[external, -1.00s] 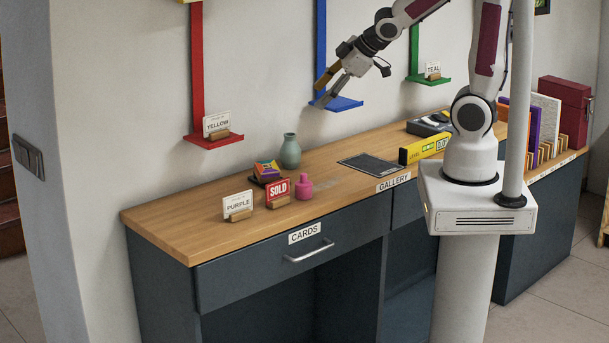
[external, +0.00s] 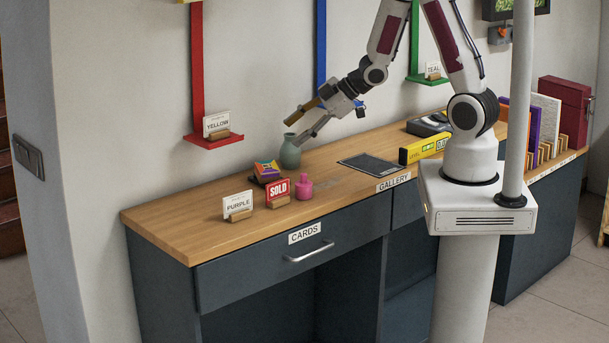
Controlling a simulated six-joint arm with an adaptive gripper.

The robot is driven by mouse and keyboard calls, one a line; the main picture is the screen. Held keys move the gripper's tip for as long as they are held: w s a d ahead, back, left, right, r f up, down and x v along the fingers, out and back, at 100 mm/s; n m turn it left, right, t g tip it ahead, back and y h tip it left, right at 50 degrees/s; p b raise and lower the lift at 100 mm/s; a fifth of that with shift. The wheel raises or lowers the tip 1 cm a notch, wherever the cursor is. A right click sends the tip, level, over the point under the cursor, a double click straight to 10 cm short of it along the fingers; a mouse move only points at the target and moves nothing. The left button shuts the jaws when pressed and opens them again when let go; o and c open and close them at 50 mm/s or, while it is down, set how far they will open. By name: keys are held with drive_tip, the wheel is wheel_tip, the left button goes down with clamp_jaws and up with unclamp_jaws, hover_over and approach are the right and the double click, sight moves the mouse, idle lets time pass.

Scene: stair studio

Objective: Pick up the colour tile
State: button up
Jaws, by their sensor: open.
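A small multicoloured tile (external: 266,168), with purple, orange and yellow on it, rests on a dark block (external: 265,179) on the wooden counter, left of the green vase. I take it for the colour tile. My gripper (external: 291,133) is open, with its two fingers apart and pointing down to the left. It is in the air at the top of the green vase in the picture, above and to the right of the tile. It appears empty and apart from the tile. Whether its lower finger touches the vase cannot be told.
The green vase (external: 290,153), the pink bottle (external: 305,188), the SOLD sign (external: 278,193) and the PURPLE card (external: 237,205) stand close around the tile. The red shelf (external: 214,141) with the YELLOW card is on the wall above. The counter's left end (external: 170,220) is clear.

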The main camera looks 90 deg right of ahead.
sight(267, 171)
drive_tip(key=f, duration=0.1)
drive_tip(key=f+y, duration=0.1)
drive_tip(key=f, duration=0.1)
drive_tip(key=a+f+t+y, duration=0.1)
drive_tip(key=f, duration=0.1)
drive_tip(key=shift+s+n, duration=0.2)
drive_tip(key=shift+n, duration=0.1)
drive_tip(key=shift+s+a+f+t+y, duration=0.4)
drive_tip(key=shift+a+f+t+y, duration=0.1)
drive_tip(key=shift+f+t+y, duration=0.25)
drive_tip(key=shift+s+a+t+y, duration=0.25)
drive_tip(key=shift+s+a+y, duration=0.1)
drive_tip(key=shift+s+y, duration=0.1)
drive_tip(key=shift+w+f, duration=0.1)
drive_tip(key=shift+x, duration=1.3)
drive_tip(key=shift+x, duration=2.55)
